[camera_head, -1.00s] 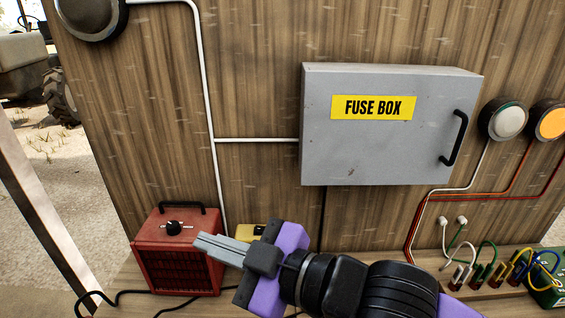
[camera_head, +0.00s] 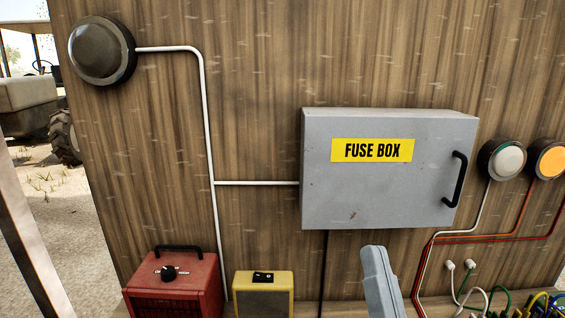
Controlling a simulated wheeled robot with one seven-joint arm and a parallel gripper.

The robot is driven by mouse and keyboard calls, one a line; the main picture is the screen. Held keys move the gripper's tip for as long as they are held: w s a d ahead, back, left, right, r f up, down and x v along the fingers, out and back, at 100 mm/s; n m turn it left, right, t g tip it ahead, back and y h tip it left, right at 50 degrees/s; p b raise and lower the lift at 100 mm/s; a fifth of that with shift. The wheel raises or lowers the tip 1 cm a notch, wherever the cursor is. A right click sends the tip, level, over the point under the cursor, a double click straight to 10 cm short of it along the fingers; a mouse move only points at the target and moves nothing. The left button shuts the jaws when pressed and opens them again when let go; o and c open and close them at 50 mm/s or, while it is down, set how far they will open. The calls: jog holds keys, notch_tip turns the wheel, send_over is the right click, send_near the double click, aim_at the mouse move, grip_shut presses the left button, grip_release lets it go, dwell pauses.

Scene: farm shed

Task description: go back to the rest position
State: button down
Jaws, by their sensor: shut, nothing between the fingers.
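My gripper (camera_head: 380,282) shows at the bottom of the head view, below the fuse box. Only its grey fingers are in the picture; they point upward, are together and hold nothing. The rest of my arm is below the picture edge. The grey fuse box (camera_head: 385,195) hangs on the wooden wall with its door shut. The fingers are in front of the wall and look apart from the box.
A red heater (camera_head: 172,285) and a yellow box (camera_head: 263,294) stand at the lower left. A dark round lamp (camera_head: 102,50) is at the upper left. White (camera_head: 502,159) and orange (camera_head: 548,158) lamps are at the right. Cables and plugs (camera_head: 480,295) lie at the lower right.

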jog(key=s+d+f+g+h, duration=0.25)
jog(key=s+f, duration=0.35)
jog(key=f, duration=0.3)
jog(key=s+d+f+g+h, duration=0.2)
jog(key=s+d+f, duration=0.3)
jog(key=f, duration=0.4)
jog(key=s+f+n+g+y+b, duration=0.1)
jog(key=s+f+g, duration=0.1)
jog(key=s+f, duration=0.4)
jog(key=s+d+f+n+g+y, duration=0.1)
jog(key=s+f+n+g, duration=0.1)
jog(key=s+f, duration=0.4)
jog(key=s+g, duration=0.1)
jog(key=s, duration=0.4)
jog(key=shift+d+n+g+y+b, duration=0.3)
jog(key=shift+g+y+b, duration=0.05)
